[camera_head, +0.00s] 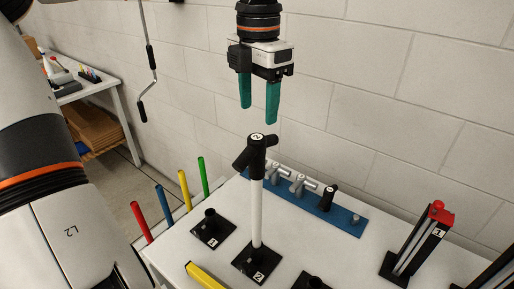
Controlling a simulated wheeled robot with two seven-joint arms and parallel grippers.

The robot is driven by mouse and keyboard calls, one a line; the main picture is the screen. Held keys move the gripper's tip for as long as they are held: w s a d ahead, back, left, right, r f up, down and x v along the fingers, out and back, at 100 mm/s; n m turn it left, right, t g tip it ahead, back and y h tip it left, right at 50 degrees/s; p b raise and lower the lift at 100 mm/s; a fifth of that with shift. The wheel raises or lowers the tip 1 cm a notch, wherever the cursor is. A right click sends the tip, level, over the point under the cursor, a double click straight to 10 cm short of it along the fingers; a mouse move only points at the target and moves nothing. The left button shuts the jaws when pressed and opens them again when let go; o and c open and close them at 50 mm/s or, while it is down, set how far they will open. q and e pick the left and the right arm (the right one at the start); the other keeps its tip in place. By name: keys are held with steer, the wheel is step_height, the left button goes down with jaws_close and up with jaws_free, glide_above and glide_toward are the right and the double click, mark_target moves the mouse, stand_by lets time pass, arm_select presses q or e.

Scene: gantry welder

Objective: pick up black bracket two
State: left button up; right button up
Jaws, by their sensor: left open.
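Black bracket two (257,145) is a black branched piece with a white "2" label on its top. It sits on top of an upright white post (256,215), which stands on a black base plate (246,266) also marked 2. My left gripper (258,114) has two teal fingers pointing down. It is open and empty, and shows just above the bracket in the picture; the fingers look apart from it. My right gripper is not in view.
The white table (292,240) also holds base one (209,238), a blue fixture plate (346,219) with clamps, and a red-topped black upright (411,245). Several coloured rods, such as the green one (203,177), stand at its left edge. A block wall (390,90) is behind.

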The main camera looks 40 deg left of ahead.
mark_target(257, 137)
arm_select(q)
steer(key=shift+s+d+f, duration=0.1)
steer(key=shift+s+f, duration=0.05)
steer(key=shift+f, duration=0.35)
steer(key=shift+s+d+f, duration=0.1)
steer(key=shift+s+f, duration=0.05)
steer(key=shift+f, duration=0.3)
steer(key=shift+w+f+p, duration=0.1)
steer(key=shift+f+p, duration=0.45)
steer(key=shift+f, duration=0.05)
steer(key=f+p, duration=0.1)
steer(key=f, duration=0.2)
steer(key=shift+a+f+p, duration=0.2)
steer(key=shift+f+p, duration=0.15)
steer(key=shift+f, duration=0.45)
steer(key=c, duration=1.2)
